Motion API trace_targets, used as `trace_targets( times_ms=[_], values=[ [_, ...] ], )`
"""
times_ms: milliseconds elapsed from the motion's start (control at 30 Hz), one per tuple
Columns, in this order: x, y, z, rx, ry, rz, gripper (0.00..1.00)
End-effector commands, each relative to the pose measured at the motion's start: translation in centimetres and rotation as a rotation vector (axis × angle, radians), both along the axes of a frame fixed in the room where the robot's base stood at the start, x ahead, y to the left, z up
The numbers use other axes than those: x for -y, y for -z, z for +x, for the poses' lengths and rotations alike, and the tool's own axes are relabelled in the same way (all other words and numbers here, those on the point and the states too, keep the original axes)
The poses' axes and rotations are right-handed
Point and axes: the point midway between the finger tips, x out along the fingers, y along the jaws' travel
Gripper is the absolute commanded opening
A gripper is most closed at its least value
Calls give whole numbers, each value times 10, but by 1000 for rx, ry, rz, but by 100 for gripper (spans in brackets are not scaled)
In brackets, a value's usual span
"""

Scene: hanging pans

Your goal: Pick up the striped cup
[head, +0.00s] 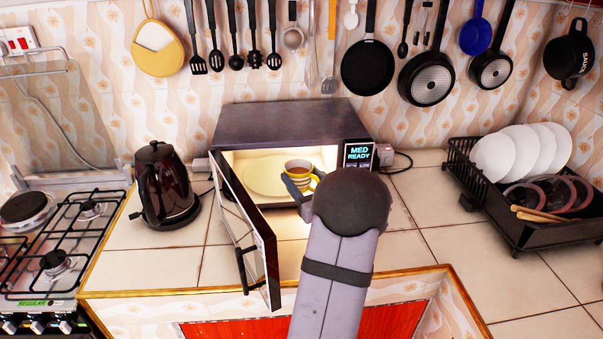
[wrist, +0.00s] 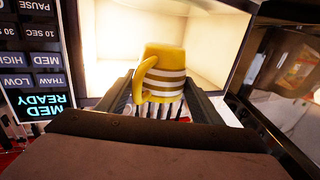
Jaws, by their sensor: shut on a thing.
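The striped cup (wrist: 165,76) is yellow with white and brown bands and has a yellow handle on its left in the wrist view. In the head view the cup (head: 299,168) is inside the open, lit microwave (head: 290,120), toward the right of its plate. My gripper (wrist: 160,98) is shut on the cup, with one finger on each side of it. In the head view my gripper (head: 300,185) reaches in through the microwave opening, and my arm hides part of the cup and the front right of the microwave.
The microwave door (head: 250,240) stands open on the left of my arm. The control panel (head: 358,155) is close on the right and reads MED READY. A yellow plate (head: 255,176) lies inside. A kettle (head: 163,185) stands left; a dish rack (head: 520,225) stands right.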

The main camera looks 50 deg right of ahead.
Motion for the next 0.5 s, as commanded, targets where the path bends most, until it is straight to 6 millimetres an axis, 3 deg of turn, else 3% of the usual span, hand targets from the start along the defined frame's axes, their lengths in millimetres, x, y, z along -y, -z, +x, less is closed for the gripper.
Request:
trace_targets(
  times_ms=[500],
  values=[
    [-35,-1,-36,4,2,-3,28]
  ],
)
